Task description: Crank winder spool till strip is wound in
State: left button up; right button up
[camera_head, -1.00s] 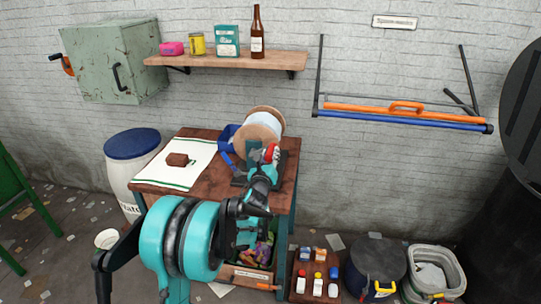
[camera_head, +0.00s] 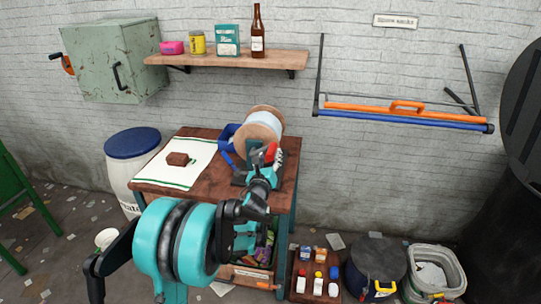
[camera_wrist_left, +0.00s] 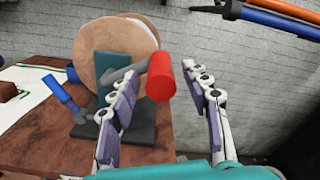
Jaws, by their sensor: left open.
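The winder spool (camera_head: 262,124) has tan round flanges and a pale core, and stands on a dark base on the wooden table (camera_head: 208,189). Its red crank handle (camera_wrist_left: 160,75) sticks out toward me in the left wrist view. In the head view the left gripper (camera_head: 268,160) partly covers the crank. My right gripper is not in view.
A brown block (camera_head: 178,159) lies on a white cloth (camera_head: 200,155) at the table's left. A shelf (camera_head: 225,60) with a bottle and boxes hangs above. A blue-lidded barrel (camera_head: 132,143) stands left; a tray of small containers (camera_head: 300,292) lies on the floor right.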

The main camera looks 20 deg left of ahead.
pick_arm(q)
jog(key=v, duration=1)
